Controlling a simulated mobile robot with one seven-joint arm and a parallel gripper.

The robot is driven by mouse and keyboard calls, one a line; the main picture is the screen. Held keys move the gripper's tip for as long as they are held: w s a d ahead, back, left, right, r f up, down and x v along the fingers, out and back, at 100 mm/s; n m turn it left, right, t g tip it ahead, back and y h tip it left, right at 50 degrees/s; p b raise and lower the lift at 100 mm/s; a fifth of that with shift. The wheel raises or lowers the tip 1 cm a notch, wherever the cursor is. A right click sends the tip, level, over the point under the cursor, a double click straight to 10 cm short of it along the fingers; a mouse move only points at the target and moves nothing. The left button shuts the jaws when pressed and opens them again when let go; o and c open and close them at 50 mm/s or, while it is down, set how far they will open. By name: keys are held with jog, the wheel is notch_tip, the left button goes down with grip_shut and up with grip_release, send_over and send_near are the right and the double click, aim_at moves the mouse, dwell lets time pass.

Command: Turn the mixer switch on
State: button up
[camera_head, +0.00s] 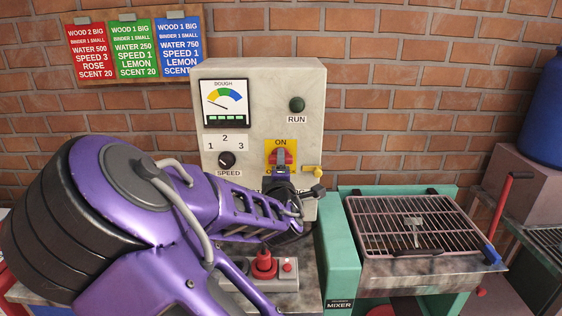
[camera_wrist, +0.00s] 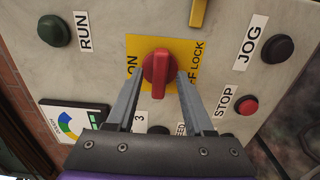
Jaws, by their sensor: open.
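The mixer switch is a red knob (camera_wrist: 158,68) on a yellow plate (camera_wrist: 134,48) with ON at the left and OFF LOCK at the right in the wrist view. Its raised grip runs up and down in that picture, between the two words. In the head view the red knob (camera_head: 281,157) shows under the word ON, with the lower plate partly hidden by my gripper. My gripper (camera_wrist: 160,86) is open, with one finger on each side of the knob. I cannot tell whether the fingers touch it. The gripper also shows in the head view (camera_head: 281,173).
The pale control panel (camera_head: 250,100) carries a green RUN lamp (camera_head: 297,104), a speed dial (camera_head: 227,160), a dough gauge (camera_head: 224,103), a JOG button (camera_wrist: 277,48) and a STOP button (camera_wrist: 245,105). A yellow lever (camera_head: 313,171) sits close right of the switch. A rack (camera_head: 415,226) stands right.

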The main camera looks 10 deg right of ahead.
grip_shut()
dwell(0.3)
jog(key=shift+m, duration=0.3)
jog(key=shift+m+b, duration=5.5)
jog(key=shift+m, duration=3.2)
jog(key=shift+r, duration=0.1)
